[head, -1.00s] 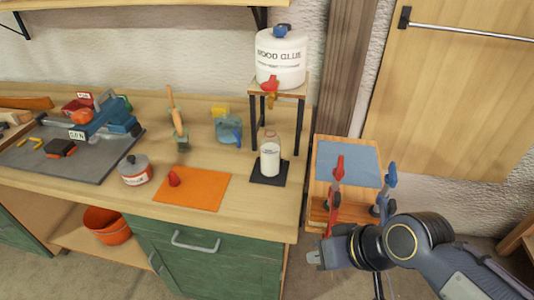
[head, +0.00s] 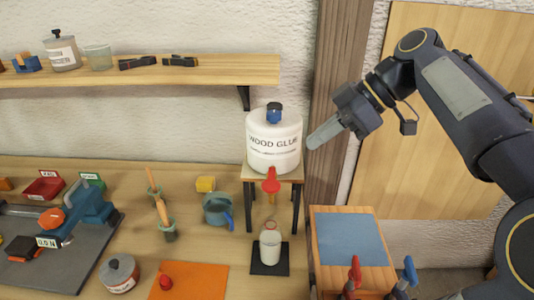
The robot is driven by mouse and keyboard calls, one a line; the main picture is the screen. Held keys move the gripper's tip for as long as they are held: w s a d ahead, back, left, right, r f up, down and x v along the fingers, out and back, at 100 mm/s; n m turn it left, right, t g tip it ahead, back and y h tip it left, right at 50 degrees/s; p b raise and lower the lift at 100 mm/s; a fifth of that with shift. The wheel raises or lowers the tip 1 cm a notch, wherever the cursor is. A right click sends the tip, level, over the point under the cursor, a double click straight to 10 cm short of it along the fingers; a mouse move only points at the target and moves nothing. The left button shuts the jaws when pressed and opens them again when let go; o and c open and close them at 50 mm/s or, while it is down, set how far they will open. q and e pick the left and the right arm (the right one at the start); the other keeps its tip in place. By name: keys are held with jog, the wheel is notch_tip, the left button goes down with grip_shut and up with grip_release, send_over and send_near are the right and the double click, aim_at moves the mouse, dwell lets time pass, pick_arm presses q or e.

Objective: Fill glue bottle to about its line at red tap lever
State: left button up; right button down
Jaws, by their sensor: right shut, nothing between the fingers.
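The white wood glue container (head: 273,140) with a blue cap stands on a small raised stand (head: 292,178). Its red tap lever (head: 271,182) is at the front, above a yellowish spout (head: 271,199). The glue bottle (head: 270,246) stands upright and uncapped below the spout on a black mat (head: 282,262). White shows in its lower part and its top looks clear; I cannot make out the line or any stream. My right gripper (head: 312,142) is shut and empty, just right of the container and above the lever's height. My left gripper is not in view.
A red cap (head: 166,283) lies on an orange mat (head: 205,282). A blue-grey jug (head: 218,210) and a yellow block (head: 205,184) stand left of the stand. A side table (head: 350,238) with red and blue clamps is at right. A shelf (head: 200,70) runs above left.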

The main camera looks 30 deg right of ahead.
jog(key=shift+w+d+r+n, duration=0.3)
jog(key=shift+r+n, duration=0.1)
jog(key=shift+r, duration=0.15)
jog(key=shift+a, duration=0.1)
jog(key=p, duration=0.2)
send_over(266, 186)
jog(key=s+d, duration=0.2)
jog(key=f, duration=0.7)
jog(key=shift+w+d, duration=0.2)
jog(key=shift+w, duration=0.05)
notch_tip(266, 186, down, 3)
jog(key=shift+r, duration=0.15)
jog(key=shift+f, duration=0.75)
jog(key=shift+d, duration=0.1)
